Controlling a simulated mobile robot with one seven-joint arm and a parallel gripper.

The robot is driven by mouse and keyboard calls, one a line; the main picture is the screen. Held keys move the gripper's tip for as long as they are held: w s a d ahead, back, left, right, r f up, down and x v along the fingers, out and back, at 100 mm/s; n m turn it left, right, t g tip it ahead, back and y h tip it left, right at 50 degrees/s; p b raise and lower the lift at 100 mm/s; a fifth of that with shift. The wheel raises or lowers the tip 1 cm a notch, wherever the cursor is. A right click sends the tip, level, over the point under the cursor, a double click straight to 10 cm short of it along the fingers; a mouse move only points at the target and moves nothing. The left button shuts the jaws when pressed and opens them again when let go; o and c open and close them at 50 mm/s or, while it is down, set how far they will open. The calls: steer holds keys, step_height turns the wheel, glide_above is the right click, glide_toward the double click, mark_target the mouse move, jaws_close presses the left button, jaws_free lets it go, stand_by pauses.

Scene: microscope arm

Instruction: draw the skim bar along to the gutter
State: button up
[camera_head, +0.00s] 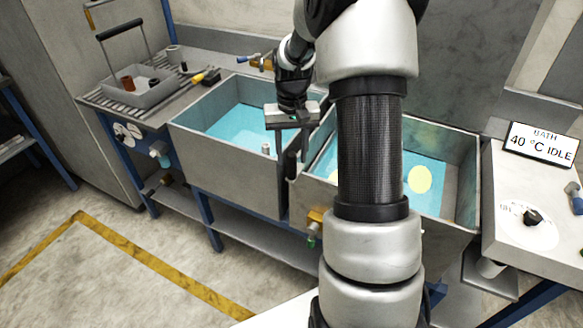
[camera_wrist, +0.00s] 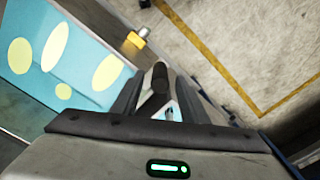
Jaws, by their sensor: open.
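My gripper (camera_head: 291,146) hangs over the divider between two grey tanks, fingers pointing down. In the wrist view my gripper (camera_wrist: 162,90) is open. A dark upright rounded grip (camera_head: 292,165) stands by the divider, just below the fingers. It also shows in the wrist view as a dark cylinder (camera_wrist: 160,75) between the fingers, with no clear contact. It looks like the skim bar's handle; the bar itself is not clearly visible. Pale yellow patches (camera_head: 419,179) lie on the blue liquid of the right tank (camera_head: 460,217). I cannot make out the gutter for certain.
The left tank (camera_head: 226,176) holds blue liquid. A brass-coloured block (camera_head: 316,216) sits on the right tank's front and shows in the wrist view (camera_wrist: 136,40). A bath sign (camera_head: 541,145) stands at right, a handled tray (camera_head: 150,92) at left. My arm hides part of the right tank.

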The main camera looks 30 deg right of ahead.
mark_target(292, 167)
step_height(292, 167, down, 5)
steer(key=shift+f, duration=0.15)
jaws_close()
